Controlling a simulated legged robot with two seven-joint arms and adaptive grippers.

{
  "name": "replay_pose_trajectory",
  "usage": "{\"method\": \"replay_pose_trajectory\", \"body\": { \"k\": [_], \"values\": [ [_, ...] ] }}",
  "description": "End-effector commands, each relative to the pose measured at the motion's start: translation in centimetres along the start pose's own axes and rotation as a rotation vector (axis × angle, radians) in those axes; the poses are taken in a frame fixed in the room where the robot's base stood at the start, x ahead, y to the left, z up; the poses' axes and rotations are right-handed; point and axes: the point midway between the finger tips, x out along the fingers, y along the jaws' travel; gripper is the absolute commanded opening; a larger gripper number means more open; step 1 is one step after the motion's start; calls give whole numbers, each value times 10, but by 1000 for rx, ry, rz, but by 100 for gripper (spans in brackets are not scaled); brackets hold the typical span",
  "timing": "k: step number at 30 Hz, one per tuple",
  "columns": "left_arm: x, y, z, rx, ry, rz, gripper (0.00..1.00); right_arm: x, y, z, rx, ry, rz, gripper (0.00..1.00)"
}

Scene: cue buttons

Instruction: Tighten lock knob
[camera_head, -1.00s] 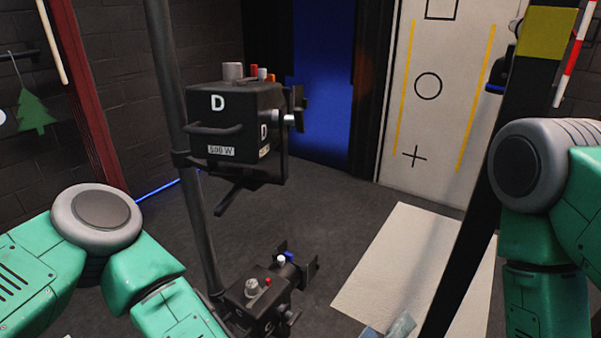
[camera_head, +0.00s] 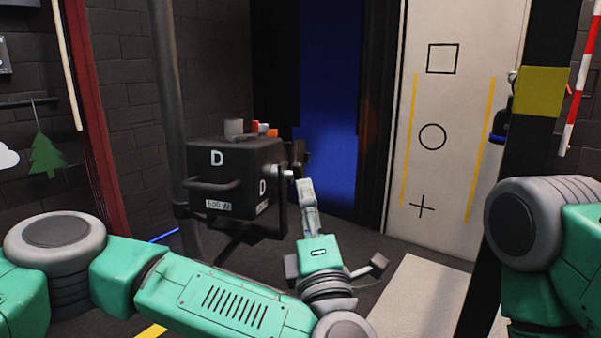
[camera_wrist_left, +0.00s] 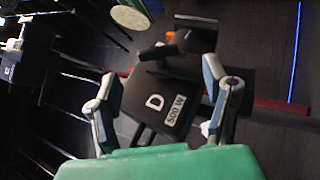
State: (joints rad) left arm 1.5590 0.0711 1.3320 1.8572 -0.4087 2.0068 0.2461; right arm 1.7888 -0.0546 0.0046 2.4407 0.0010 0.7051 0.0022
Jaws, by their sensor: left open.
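A black lamp housing marked D and 500 W (camera_head: 235,178) hangs on a dark upright pole. A small pale knob (camera_head: 288,174) sits on its right side at the yoke; I take it as the lock knob. My left gripper (camera_head: 305,188) is just right of this knob, with its fingers pointing up; contact cannot be told. In the left wrist view the lamp (camera_wrist_left: 150,98) shows beyond and between the spread, empty fingers (camera_wrist_left: 158,70). The knob is not clear there. My right arm shows at the right edge; its gripper is out of view.
The dark pole (camera_head: 172,100) stands behind the lamp's left side. A dark post with a yellow band (camera_head: 541,91) rises at the right. A pale panel with drawn shapes (camera_head: 432,110) stands behind, and a pale mat (camera_head: 425,300) lies on the floor.

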Motion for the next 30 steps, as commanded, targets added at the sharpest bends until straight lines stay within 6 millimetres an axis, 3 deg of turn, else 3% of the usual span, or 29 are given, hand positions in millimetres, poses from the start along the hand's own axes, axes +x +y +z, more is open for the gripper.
{"method": "replay_pose_trajectory", "body": {
  "k": [4, 12, 25, 26, 30],
  "values": [
    [26, 8, 0, 4, 3, 10, 69, -17, 0, -1, 0, 1, 0, 40],
    [66, 1, -2, -1, 4, 0, 69, -15, 0, -1, 0, 0, 0, 40],
    [76, 1, -1, 0, 1, 0, 69, -16, 0, -1, 0, 0, 0, 40],
    [76, 1, -1, 0, 1, 0, 62, -16, 0, -1, 0, 0, 0, 40],
    [75, 0, -1, 0, 1, -1, 17, -16, 0, -1, 0, 0, 0, 40]
  ]
}}
